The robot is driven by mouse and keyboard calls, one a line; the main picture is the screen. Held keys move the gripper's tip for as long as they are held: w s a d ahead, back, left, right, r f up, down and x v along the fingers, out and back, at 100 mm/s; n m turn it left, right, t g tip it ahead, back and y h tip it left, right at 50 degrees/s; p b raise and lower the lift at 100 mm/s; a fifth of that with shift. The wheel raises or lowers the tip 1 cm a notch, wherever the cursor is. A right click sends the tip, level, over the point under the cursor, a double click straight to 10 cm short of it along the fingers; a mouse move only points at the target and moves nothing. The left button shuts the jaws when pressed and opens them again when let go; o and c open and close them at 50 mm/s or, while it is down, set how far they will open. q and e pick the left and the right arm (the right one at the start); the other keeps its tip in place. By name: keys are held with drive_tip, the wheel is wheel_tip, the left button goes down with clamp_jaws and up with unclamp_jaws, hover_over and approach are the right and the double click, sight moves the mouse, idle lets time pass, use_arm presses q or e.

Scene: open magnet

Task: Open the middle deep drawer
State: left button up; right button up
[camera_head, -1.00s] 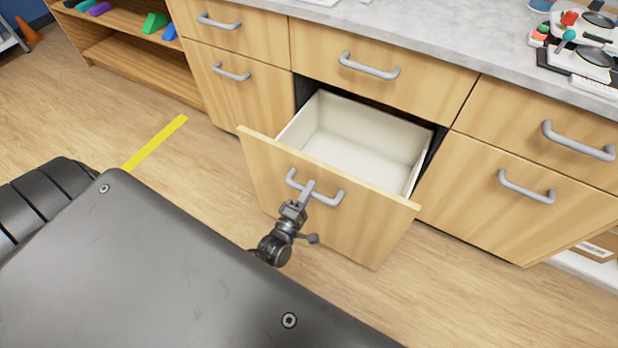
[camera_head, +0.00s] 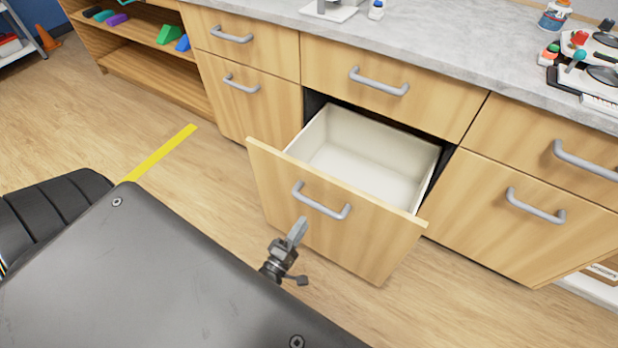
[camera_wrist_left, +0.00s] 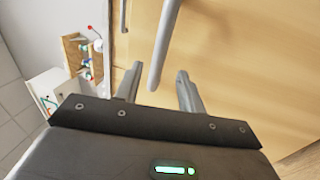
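The middle deep drawer (camera_head: 345,225) has a light wood front and stands pulled well out from the cabinet. Its white inside (camera_head: 365,165) is visible from above and looks empty. Its grey bar handle (camera_head: 322,202) is free in the head view. My left gripper (camera_head: 300,226) is just in front of and below the handle, apart from it. In the left wrist view its two fingers (camera_wrist_left: 158,82) are spread with nothing held, and a grey handle bar (camera_wrist_left: 165,40) lies ahead between them. My right gripper is not in view.
A shallow closed drawer (camera_head: 385,82) sits above the open one. Closed drawers flank it on the left (camera_head: 245,95) and right (camera_head: 520,215). A grey countertop (camera_head: 440,50) runs above, with items at the right. The wood floor (camera_head: 200,165) left of the drawer is clear.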

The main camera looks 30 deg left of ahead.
use_arm(q)
drive_tip(key=s, duration=0.2)
drive_tip(key=shift+s+f, duration=0.3)
drive_tip(key=shift+s, duration=0.1)
